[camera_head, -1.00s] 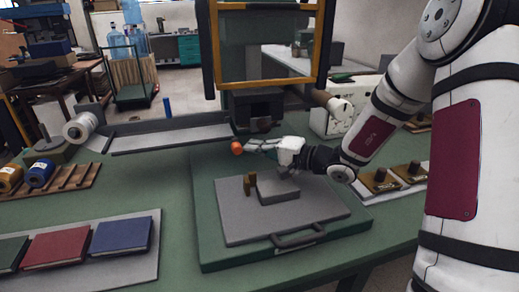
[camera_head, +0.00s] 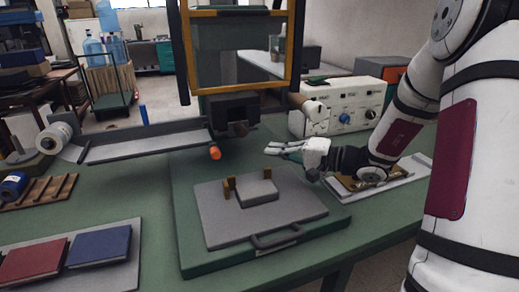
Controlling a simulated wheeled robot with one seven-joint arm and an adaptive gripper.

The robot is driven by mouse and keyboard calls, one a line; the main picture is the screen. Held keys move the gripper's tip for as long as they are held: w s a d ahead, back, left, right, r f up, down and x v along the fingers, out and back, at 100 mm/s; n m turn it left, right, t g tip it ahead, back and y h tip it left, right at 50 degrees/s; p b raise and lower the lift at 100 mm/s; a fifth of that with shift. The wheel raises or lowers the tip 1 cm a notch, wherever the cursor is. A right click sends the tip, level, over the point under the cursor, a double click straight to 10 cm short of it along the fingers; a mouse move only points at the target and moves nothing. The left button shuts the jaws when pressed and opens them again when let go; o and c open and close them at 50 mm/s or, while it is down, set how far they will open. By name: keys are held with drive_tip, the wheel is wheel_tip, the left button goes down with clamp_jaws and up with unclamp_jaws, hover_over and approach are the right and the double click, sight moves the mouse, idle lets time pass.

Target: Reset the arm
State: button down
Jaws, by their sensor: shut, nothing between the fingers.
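My gripper (camera_head: 270,151) is at the end of my white arm, which comes in from the right. Its fingers point left and are shut with nothing between them. It hovers above the back right of the green base board (camera_head: 190,238), apart from the orange knob (camera_head: 215,153) to its left. Below it, a grey plate (camera_head: 225,226) with a front handle (camera_head: 275,236) carries a grey block (camera_head: 257,191) and small brass-coloured posts (camera_head: 229,186).
A yellow-framed panel (camera_head: 240,50) stands behind the board. A white control box (camera_head: 345,108) stands behind my arm. A tray (camera_head: 382,191) lies under my forearm. Red (camera_head: 33,261) and blue (camera_head: 99,246) covers lie at the front left. A long grey trough (camera_head: 140,145) runs at the left.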

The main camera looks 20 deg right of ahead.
drive_tip(key=s+a+r+n+g+h, duration=0.1)
drive_tip(key=s+a+r+n+g, duration=0.15)
drive_tip(key=s+a+g, duration=0.45)
drive_tip(key=s+a+r+n+g, duration=0.2)
drive_tip(key=s+a+n+g, duration=0.2)
drive_tip(key=s+a, duration=0.6)
drive_tip(key=s+d+n+g+h, duration=0.15)
drive_tip(key=s+h, duration=0.25)
drive_tip(key=s, duration=0.8)
drive_tip(key=s+d+t+h, duration=0.2)
drive_tip(key=s+d+h, duration=0.5)
drive_tip(key=s+d, duration=0.15)
wheel_tip(320, 180, up, 15)
drive_tip(key=t+p, duration=0.3)
drive_tip(key=p, duration=1)
drive_tip(key=shift+w+d+f, duration=0.2)
drive_tip(key=shift+d, duration=0.15)
